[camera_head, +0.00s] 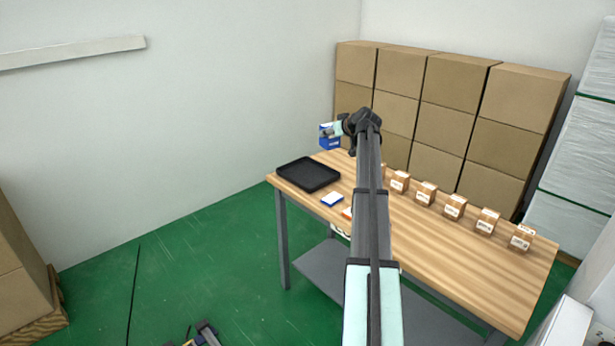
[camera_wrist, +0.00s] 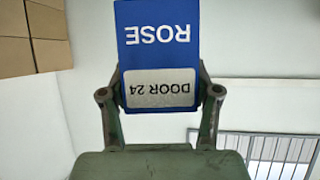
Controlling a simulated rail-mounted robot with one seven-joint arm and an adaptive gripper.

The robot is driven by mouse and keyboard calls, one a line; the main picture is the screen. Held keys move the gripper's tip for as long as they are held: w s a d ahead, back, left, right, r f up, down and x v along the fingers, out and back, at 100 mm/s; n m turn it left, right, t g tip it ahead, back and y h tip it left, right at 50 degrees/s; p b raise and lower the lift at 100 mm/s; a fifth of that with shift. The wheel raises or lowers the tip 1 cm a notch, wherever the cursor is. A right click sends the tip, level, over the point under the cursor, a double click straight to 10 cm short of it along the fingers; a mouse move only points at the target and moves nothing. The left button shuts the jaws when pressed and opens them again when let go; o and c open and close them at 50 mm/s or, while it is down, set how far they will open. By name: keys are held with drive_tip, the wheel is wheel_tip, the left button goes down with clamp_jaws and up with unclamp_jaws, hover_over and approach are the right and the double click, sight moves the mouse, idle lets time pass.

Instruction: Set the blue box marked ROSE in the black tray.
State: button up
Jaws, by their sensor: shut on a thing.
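The blue box marked ROSE (camera_wrist: 158,45) is between the fingers of my gripper (camera_wrist: 160,100) in the wrist view. Its lettering is upside down there, with a pale DOOR 24 label below the name. In the head view my gripper (camera_head: 338,128) is shut on the blue box (camera_head: 328,140), held up near the far left end of the table. The black tray (camera_head: 308,186) lies flat on the table's left end, empty, in front of and lower in the picture than the box. The box is apart from the tray.
A small blue-and-white box (camera_head: 332,200) lies on the wooden table (camera_head: 470,262) right of the tray. An orange-and-white item (camera_head: 347,213) is partly hidden by my arm. Several small brown boxes (camera_head: 426,193) line the back edge. Large cartons (camera_head: 440,110) stand behind.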

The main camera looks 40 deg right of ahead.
drive_tip(key=w+a+f+n+y, duration=0.2)
drive_tip(key=w+a, duration=0.1)
drive_tip(key=w, duration=0.7)
drive_tip(key=shift+y, duration=0.3)
wheel_tip(320, 180, down, 19)
drive_tip(key=p, duration=0.4)
drive_tip(key=shift+w+r+p, duration=0.1)
drive_tip(key=shift+w+p, duration=0.05)
drive_tip(key=shift+p, duration=0.15)
drive_tip(key=shift+f, duration=0.3)
drive_tip(key=shift+f+b, duration=0.2)
drive_tip(key=shift+b, duration=0.15)
drive_tip(key=o, duration=1.2)
drive_tip(key=shift+o, duration=0.2)
drive_tip(key=shift+r, duration=0.15)
